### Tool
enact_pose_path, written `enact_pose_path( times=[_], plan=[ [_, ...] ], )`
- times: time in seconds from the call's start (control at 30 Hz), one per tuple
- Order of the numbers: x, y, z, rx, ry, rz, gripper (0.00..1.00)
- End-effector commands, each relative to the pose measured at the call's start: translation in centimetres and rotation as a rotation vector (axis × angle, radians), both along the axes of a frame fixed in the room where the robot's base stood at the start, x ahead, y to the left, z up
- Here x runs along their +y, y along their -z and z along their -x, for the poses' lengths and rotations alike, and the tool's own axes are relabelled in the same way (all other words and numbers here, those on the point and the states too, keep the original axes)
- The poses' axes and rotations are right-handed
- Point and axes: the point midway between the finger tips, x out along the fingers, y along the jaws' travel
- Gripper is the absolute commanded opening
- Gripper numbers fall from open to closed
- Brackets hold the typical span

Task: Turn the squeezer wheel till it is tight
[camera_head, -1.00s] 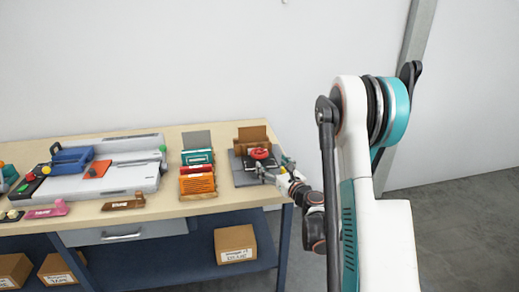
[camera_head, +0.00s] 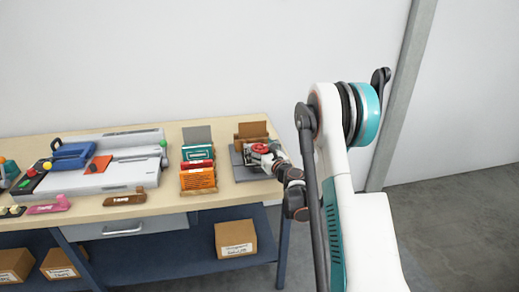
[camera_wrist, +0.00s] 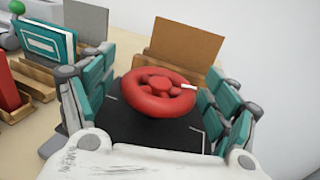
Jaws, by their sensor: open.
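The squeezer wheel is a red ring with a red hub and a pale mark on its right side; it shows in the wrist view (camera_wrist: 158,97) and, partly covered, in the head view (camera_head: 260,148). It sits above a dark grey base (camera_head: 240,173) at the right end of the bench. My gripper (camera_wrist: 160,105) is open, with one teal-padded finger on the left of the wheel and one on the right. In the wrist view gaps show between the fingers and the rim. The wheel's underside is hidden.
A brown board (camera_wrist: 184,53) stands behind the wheel. To its left are a rack with teal and orange booklets (camera_head: 198,172) and a grey machine with a blue handle (camera_head: 100,160). The bench's right edge is close by, with open floor beyond.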

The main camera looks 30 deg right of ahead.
Motion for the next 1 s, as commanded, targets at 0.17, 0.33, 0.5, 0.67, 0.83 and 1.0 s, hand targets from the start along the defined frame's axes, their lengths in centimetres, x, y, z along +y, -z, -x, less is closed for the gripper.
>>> enact_pose_path(
  times=[0.17,0.33,0.5,0.67,0.83,1.0],
  plan=[
    [-0.01,-0.01,0.02,0.000,0.000,0.000,0.58],
    [-0.01,-0.01,0.02,0.000,0.000,0.000,0.36],
    [-0.01,-0.01,0.02,0.000,0.000,0.000,0.36],
    [-0.01,0.00,0.02,0.000,0.000,0.000,0.36],
    [-0.01,0.00,0.02,0.000,0.000,0.000,0.36],
    [-0.01,0.00,0.03,0.000,0.000,0.000,0.36]
  ],
)
